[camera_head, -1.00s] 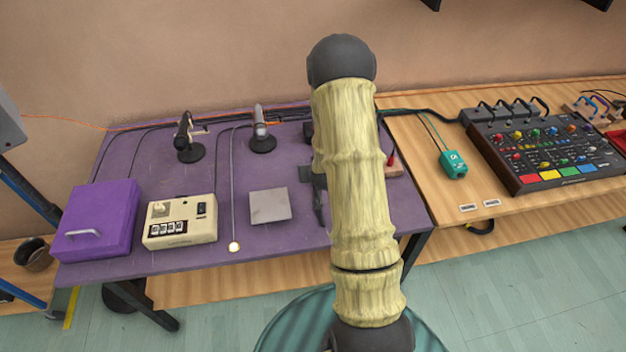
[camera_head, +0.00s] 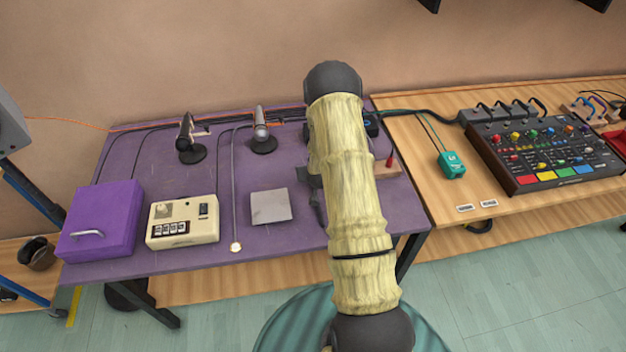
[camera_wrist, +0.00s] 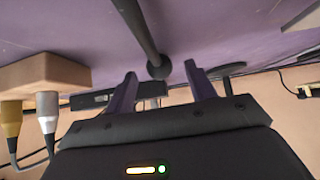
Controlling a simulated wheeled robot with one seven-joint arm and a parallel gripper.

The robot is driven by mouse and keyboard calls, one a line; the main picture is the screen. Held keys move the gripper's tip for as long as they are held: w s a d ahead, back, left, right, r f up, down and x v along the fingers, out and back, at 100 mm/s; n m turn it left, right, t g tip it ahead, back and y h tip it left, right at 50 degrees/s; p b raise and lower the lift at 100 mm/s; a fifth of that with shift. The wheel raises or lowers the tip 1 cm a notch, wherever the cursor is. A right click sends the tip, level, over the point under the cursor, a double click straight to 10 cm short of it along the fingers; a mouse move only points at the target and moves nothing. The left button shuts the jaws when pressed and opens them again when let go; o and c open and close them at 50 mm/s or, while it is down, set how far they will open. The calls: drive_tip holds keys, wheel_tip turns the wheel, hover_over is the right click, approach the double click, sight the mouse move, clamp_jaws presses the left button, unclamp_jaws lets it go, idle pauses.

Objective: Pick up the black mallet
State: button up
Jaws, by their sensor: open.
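The black mallet (camera_wrist: 138,28) shows in the wrist view as a dark rod running down from the top edge to a rounded dark end. That end lies between the tips of my gripper (camera_wrist: 160,72), seen past them over the purple table (camera_wrist: 215,30). My gripper is open, its two dark fingers apart with nothing held. Whether the fingers touch the mallet cannot be told. In the head view my arm hides the mallet and most of the gripper.
In the wrist view a wooden block (camera_wrist: 45,75) with gold and silver parts is left of the gripper. In the head view a grey square plate (camera_head: 271,206), a cream box (camera_head: 182,222), a purple case (camera_head: 102,222) and a microphone (camera_head: 262,130) share the table.

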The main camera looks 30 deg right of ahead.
drive_tip(key=shift+w+d+f, duration=0.1)
drive_tip(key=shift+w+f, duration=0.35)
drive_tip(key=c, duration=1.1)
